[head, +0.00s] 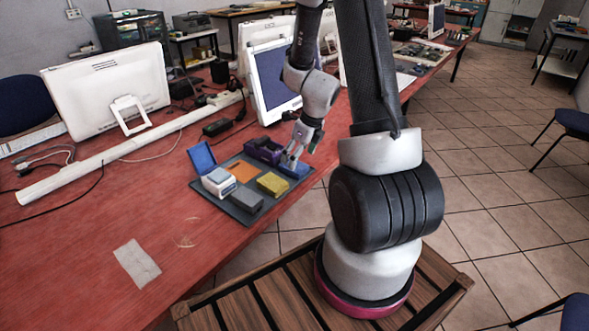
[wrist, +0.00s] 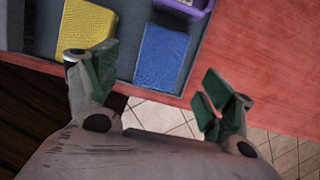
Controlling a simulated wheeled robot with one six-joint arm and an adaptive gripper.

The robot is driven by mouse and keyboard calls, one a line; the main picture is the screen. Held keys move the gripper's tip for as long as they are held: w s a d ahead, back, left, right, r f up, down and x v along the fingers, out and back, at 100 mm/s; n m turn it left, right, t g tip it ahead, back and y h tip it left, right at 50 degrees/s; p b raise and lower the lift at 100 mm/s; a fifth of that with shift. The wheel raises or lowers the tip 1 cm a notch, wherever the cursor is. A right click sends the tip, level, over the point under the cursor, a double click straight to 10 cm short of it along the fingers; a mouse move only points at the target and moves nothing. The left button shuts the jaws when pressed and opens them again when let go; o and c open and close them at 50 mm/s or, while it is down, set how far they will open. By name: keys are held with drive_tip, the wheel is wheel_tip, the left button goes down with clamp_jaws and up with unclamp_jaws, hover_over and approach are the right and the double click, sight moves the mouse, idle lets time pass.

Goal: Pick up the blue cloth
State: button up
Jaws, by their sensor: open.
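The blue cloth (wrist: 162,57) is a flat, textured blue block lying on the dark grey tray (wrist: 122,62), near its edge in the wrist view. In the head view the blue cloth (head: 298,170) shows at the tray's right corner, partly hidden by my gripper. My gripper (head: 293,157) is above it, pointing down. In the wrist view my gripper (wrist: 157,84) is open and empty, its green-padded fingers apart, with the cloth lying between and beyond the fingertips. I cannot tell the exact height of the fingers over the cloth.
A yellow sponge (head: 272,184), an orange piece (head: 242,171), a purple bin (head: 264,150), a dark grey block (head: 246,200) and a white box (head: 219,182) share the tray. A monitor (head: 274,80) stands behind. The red table (head: 90,240) is mostly clear at the front left.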

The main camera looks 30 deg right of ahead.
drive_tip(key=x, duration=0.5)
drive_tip(key=shift+f, duration=0.1)
drive_tip(key=c, duration=1)
